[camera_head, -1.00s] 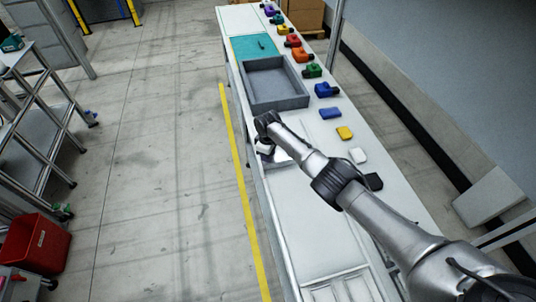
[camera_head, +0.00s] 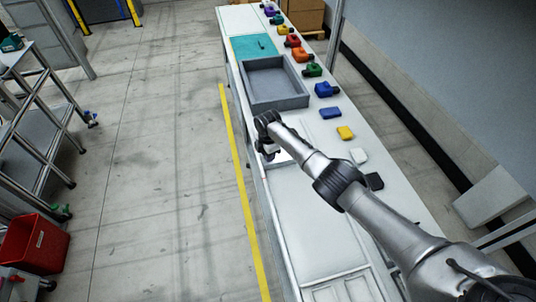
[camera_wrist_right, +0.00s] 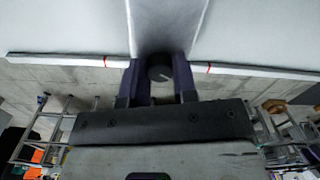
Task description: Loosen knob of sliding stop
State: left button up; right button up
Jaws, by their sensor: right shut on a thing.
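In the right wrist view, a round black knob (camera_wrist_right: 160,68) with a light line on its face sits between the two dark fingers of my right gripper (camera_wrist_right: 159,64). The gripper is shut on the knob. A pale flat surface lies beyond it, and the body of the sliding stop is hard to make out. In the head view, my right gripper (camera_head: 267,153) is at the left edge of the long bench, just in front of the grey tray. The knob is hidden there by my wrist. My left gripper is not in view.
The long white bench (camera_head: 310,225) has a grey tray (camera_head: 275,101) and a teal mat (camera_head: 264,48). Several coloured items line its right side, including a yellow block (camera_head: 345,132). A light rail with red marks (camera_wrist_right: 235,69) crosses the wrist view. Open floor lies left.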

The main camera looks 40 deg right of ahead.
jog(key=n, duration=0.5)
jog(key=shift+r+n+b, duration=0.1)
jog(key=shift+n+b, duration=0.3)
dwell(0.4)
jog(key=o, duration=0.9)
jog(key=shift+r, duration=0.25)
notch_tip(320, 180, up, 13)
jog(key=shift+r+p, duration=0.1)
jog(key=shift+p, duration=0.95)
